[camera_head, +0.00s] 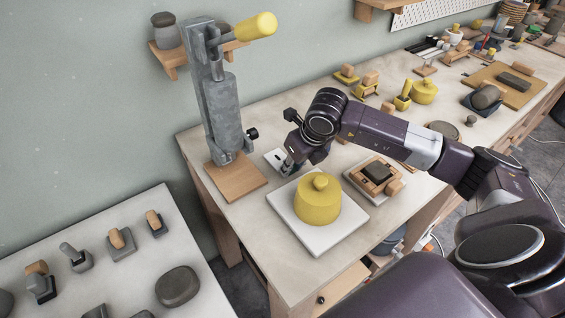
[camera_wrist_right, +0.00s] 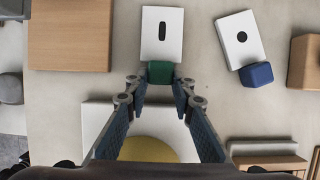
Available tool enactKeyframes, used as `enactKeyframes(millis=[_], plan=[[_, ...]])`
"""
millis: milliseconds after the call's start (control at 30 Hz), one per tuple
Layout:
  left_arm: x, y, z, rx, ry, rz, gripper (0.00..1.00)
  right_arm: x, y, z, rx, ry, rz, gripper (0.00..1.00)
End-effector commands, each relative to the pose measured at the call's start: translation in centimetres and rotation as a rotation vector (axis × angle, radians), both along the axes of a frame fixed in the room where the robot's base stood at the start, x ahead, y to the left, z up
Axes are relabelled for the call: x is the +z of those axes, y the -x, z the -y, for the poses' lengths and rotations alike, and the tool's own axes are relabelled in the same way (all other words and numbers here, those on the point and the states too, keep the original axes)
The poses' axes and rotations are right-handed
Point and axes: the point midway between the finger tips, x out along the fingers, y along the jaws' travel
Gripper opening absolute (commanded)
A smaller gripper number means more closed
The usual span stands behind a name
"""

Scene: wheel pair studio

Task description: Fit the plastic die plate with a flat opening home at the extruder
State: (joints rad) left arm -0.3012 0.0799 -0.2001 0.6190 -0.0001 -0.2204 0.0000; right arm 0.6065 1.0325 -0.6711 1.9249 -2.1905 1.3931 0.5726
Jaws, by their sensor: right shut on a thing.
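The plate with a flat opening is white with a dark slot and a green grip block; it shows in the wrist view (camera_wrist_right: 162,30) and in the head view (camera_head: 274,160). My right gripper (camera_wrist_right: 160,88) is shut on the green block at its near end. In the head view the right gripper (camera_head: 289,166) is just right of the extruder's wooden base. I cannot tell whether the plate touches the table. The grey extruder (camera_head: 222,115) with a yellow lever knob stands upright on that base (camera_head: 236,180). A second white plate (camera_wrist_right: 238,36) has a round hole and a blue block. My left gripper is not in view.
A yellow lidded pot (camera_head: 317,203) stands on a white slab (camera_head: 321,241) close to my right gripper. A tray with a wooden block (camera_head: 375,174) is to its right. Stamps and pots stand farther back. A pale table (camera_head: 120,250) holds grey tools at the left.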

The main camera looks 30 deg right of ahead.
Motion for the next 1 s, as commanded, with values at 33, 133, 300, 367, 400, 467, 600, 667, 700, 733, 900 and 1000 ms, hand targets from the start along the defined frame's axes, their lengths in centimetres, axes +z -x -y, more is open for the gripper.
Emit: enactKeyframes(millis=[33, 133, 300, 367, 400, 467, 600, 667, 700, 733, 900, 1000], plan=[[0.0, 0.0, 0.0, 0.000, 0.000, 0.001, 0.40, 0.0, 0.0, 0.0, 0.000, 0.000, 0.001, 0.00], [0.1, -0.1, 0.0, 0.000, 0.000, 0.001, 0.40, 0.3, 0.0, 0.0, 0.000, 0.000, 0.001, 0.00], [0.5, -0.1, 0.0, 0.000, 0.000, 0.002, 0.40, 1.1, 0.0, 0.0, 0.000, 0.000, 0.002, 0.00], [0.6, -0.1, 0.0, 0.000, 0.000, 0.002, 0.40, 1.4, 0.0, 0.0, 0.000, 0.000, 0.002, 0.00], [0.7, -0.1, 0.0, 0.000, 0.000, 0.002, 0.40, 1.6, 0.0, 0.0, 0.000, 0.000, 0.002, 0.00], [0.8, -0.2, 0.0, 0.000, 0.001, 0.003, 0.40, 1.9, 0.0, 0.0, 0.000, 0.000, 0.002, 0.00], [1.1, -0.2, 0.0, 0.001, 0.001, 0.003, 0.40, 2.6, 0.0, 0.0, 0.000, 0.001, 0.002, 0.00], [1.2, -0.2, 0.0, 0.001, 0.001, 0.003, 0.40, 2.9, 0.0, 0.0, 0.000, 0.001, 0.002, 0.00], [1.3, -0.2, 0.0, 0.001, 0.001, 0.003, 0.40, 3.1, 0.0, 0.0, 0.000, 0.000, 0.002, 0.00], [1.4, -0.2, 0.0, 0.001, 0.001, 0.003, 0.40, 3.2, 0.0, 0.0, 0.000, 0.000, 0.002, 0.00], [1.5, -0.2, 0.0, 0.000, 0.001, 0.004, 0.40, 3.6, 0.0, 0.0, 0.000, 0.000, 0.001, 0.00], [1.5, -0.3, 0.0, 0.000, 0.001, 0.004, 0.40, 3.5, 0.0, 0.0, 0.000, 0.000, 0.000, 0.00]])
